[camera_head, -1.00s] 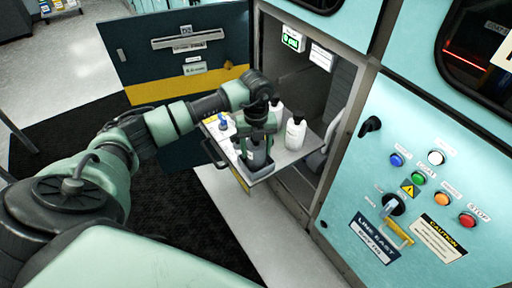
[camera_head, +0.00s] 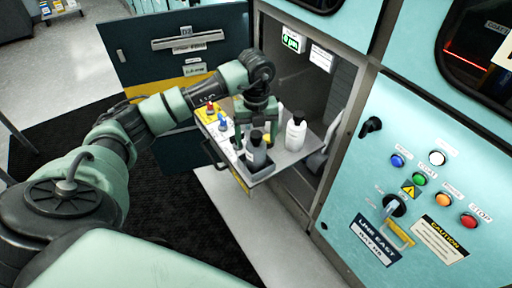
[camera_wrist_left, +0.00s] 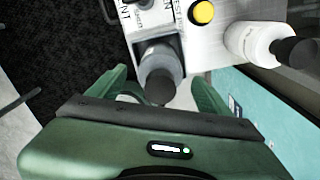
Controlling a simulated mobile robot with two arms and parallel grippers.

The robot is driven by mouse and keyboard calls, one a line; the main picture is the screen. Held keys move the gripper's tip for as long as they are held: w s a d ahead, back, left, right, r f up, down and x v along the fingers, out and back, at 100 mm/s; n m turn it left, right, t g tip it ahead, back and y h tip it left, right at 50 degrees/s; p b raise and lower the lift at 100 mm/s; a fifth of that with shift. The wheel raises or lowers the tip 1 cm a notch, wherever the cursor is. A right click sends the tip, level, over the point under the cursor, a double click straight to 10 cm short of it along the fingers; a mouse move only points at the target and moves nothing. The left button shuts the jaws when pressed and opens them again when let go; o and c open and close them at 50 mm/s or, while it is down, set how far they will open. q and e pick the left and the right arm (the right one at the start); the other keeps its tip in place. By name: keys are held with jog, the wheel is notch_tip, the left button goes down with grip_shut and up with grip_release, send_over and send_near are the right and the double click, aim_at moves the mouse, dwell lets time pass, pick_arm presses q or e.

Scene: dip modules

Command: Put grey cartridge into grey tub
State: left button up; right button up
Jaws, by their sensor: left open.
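The grey cartridge (camera_head: 256,154), a bottle with a dark cap, stands upright near the front of the pulled-out shelf (camera_head: 285,158). My left gripper (camera_head: 256,132) is open just behind and above it. In the left wrist view the cartridge (camera_wrist_left: 159,65) lies between the spread fingers of the left gripper (camera_wrist_left: 163,92), with a visible gap to the right finger. Contact on the left side is not clear. My right gripper is not in view.
A white bottle with a dark cap (camera_head: 296,132) stands right of the cartridge. Small red-topped (camera_head: 210,108) and blue-topped (camera_head: 223,124) items stand on the shelf's left side. The cabinet door (camera_head: 180,50) hangs open behind my arm. A button panel (camera_head: 425,185) is at right.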

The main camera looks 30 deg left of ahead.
pick_arm(q)
notch_tip(320, 180, up, 7)
jog(key=shift+f, duration=0.15)
